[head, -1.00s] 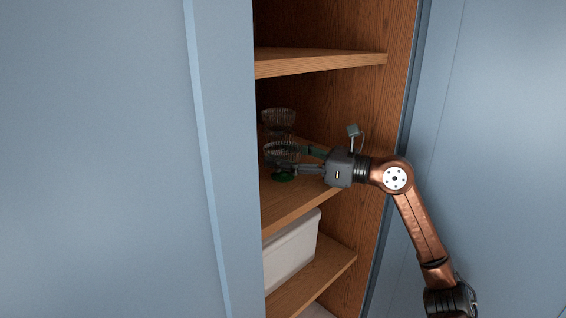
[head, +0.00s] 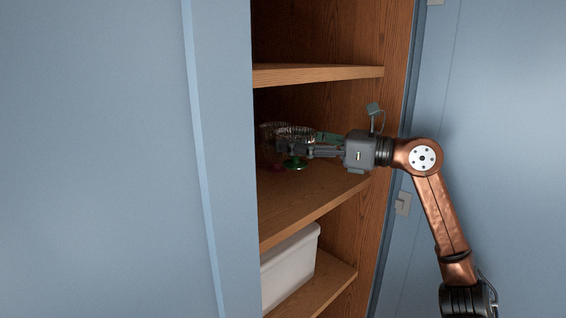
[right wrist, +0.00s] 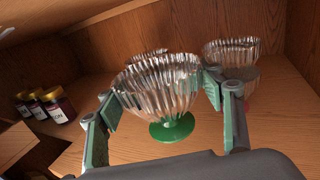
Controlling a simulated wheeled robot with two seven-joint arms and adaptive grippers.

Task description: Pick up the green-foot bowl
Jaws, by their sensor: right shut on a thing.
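The green-foot bowl (right wrist: 155,88) is a clear ribbed glass bowl on a round green foot (right wrist: 172,128). It is upright or nearly so. My right gripper (right wrist: 165,82) is shut on it, one finger on either side of the glass. In the head view the right gripper (head: 298,148) reaches in from the right over the middle shelf, and the bowl's green foot (head: 295,163) shows below the fingers. The bowl appears raised off the shelf, but the gap is hard to make out. My left gripper is not in view.
Another ribbed glass bowl (right wrist: 232,52) stands behind at the right, and one more (right wrist: 148,54) shows partly behind the held bowl. Small dark jars (right wrist: 58,106) stand at the left. An upper shelf (head: 320,74) lies overhead; a white bin (head: 290,268) sits below.

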